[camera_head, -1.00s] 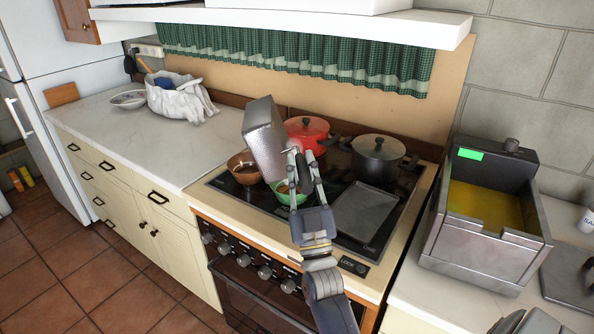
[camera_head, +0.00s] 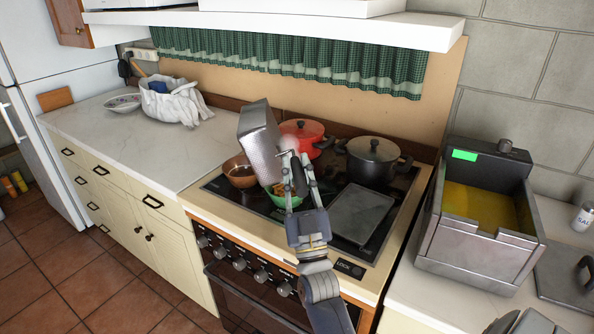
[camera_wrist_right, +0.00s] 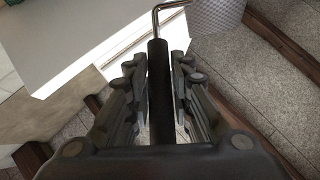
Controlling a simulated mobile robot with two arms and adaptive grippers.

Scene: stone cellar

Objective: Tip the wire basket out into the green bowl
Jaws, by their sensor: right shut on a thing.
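The wire basket (camera_head: 258,139) is a grey mesh box, held steeply tilted above the stove in the head view. My right gripper (camera_head: 299,172) is shut on its black handle, which also shows between the fingers in the right wrist view (camera_wrist_right: 158,90). A corner of the basket's mesh shows at the top of the wrist view (camera_wrist_right: 215,17). The green bowl (camera_head: 281,199) sits on the stove below the basket, partly hidden by the basket and gripper. Some orange-brown pieces (camera_head: 279,189) show in the bowl. The basket's inside is hidden.
A brown bowl (camera_head: 240,171) stands left of the green bowl. A red pot (camera_head: 303,136) and a dark lidded pot (camera_head: 372,160) stand behind. A flat dark plate (camera_head: 361,213) lies at the right of the stove. A fryer (camera_head: 478,235) stands further right. The left counter (camera_head: 120,141) has clear room.

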